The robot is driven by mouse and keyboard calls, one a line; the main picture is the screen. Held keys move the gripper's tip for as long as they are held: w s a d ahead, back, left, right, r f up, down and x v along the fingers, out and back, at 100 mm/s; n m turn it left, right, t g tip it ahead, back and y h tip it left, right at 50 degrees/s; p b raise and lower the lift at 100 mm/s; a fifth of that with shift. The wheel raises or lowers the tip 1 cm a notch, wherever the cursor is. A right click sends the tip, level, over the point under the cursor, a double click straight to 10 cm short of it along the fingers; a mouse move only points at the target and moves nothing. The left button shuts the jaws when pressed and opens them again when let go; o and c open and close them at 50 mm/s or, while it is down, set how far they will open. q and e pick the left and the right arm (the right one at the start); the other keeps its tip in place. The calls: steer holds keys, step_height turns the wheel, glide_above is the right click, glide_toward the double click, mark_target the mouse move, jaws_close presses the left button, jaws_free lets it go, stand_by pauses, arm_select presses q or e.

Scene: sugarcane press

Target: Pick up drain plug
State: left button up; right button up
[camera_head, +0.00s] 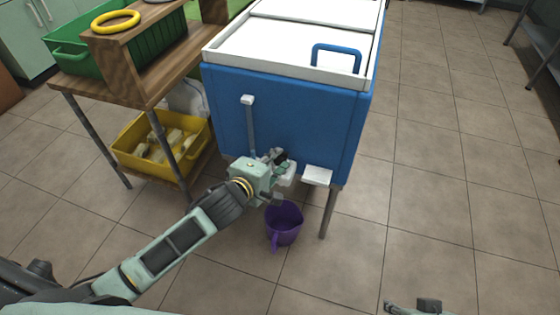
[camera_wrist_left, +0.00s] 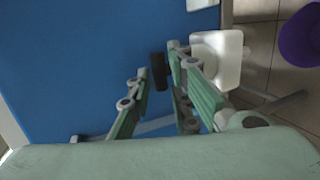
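My left gripper (camera_head: 281,176) is at the lower front of the blue chest (camera_head: 240,130), beside a small white fitting (camera_head: 290,172). In the left wrist view its two green fingers (camera_wrist_left: 158,80) are apart. A small dark piece (camera_wrist_left: 159,70) shows between the fingertips against the blue wall; I cannot tell whether it is the drain plug or a finger pad. The white fitting (camera_wrist_left: 222,55) lies just right of the right finger there. No drain plug can be made out for certain. My right gripper (camera_head: 415,306) only partly shows at the bottom edge.
A purple bucket (camera_head: 284,224) stands on the floor below the left gripper. A white block (camera_head: 317,176) juts from the chest at right. A wooden table with a green crate (camera_head: 70,55) and a yellow crate (camera_head: 190,158) are at left.

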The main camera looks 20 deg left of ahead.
arm_select(q)
steer(key=shift+w+d+f, duration=0.1)
steer(key=shift+w+f, duration=0.05)
steer(key=shift+w, duration=0.3)
arm_select(e)
steer(key=shift+w+a+r+t, duration=0.15)
steer(key=shift+w+t, duration=0.15)
steer(key=shift+w, duration=0.25)
arm_select(q)
steer(key=shift+c, duration=0.5)
jaws_close()
